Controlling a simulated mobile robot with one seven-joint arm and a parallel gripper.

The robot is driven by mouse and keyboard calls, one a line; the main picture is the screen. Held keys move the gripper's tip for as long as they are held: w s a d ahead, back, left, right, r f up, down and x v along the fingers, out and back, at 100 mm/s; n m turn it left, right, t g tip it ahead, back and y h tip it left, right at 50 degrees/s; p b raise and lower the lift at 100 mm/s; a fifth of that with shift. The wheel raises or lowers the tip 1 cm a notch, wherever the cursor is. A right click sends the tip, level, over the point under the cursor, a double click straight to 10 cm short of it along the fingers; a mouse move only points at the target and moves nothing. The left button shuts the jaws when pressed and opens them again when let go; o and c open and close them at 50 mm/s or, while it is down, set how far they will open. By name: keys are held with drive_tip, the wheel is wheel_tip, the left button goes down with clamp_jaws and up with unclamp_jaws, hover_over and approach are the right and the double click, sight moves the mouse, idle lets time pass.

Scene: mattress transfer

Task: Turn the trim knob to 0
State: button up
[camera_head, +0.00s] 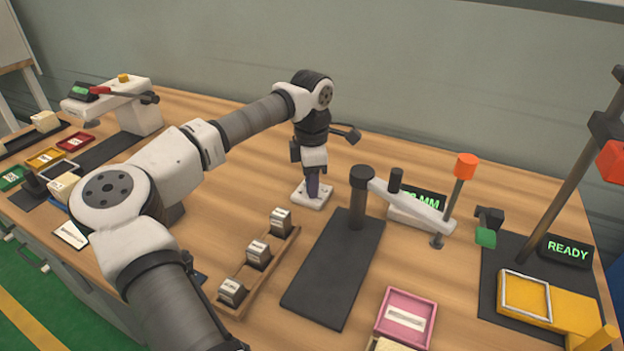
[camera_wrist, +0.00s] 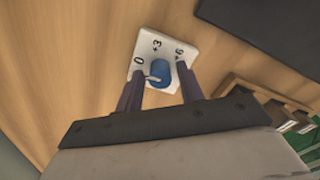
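The trim knob (camera_wrist: 161,72) is blue with a white pointer mark, on a small white plate (camera_wrist: 147,45) marked 0, +3 and +6. In the wrist view the pointer mark is on the knob's lower left, on the 0 side; its exact reading is unclear. In the head view the plate (camera_head: 303,199) lies on the wooden table under my gripper (camera_head: 313,190), which hides the knob there. My gripper (camera_wrist: 160,70) is open. Its fingers stand on either side of the knob, with a visible gap on each side.
A rack (camera_head: 260,268) with several small blocks stands in front of the plate. A dark mat (camera_head: 330,280) with a post and a swing arm (camera_head: 410,203) is to the right, beside a green "MM" display (camera_head: 430,198). Bare table surrounds the plate.

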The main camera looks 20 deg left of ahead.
drive_tip(key=shift+o, duration=0.5)
wheel_tip(320, 180, up, 14)
drive_tip(key=shift+f, duration=0.15)
idle(0.3)
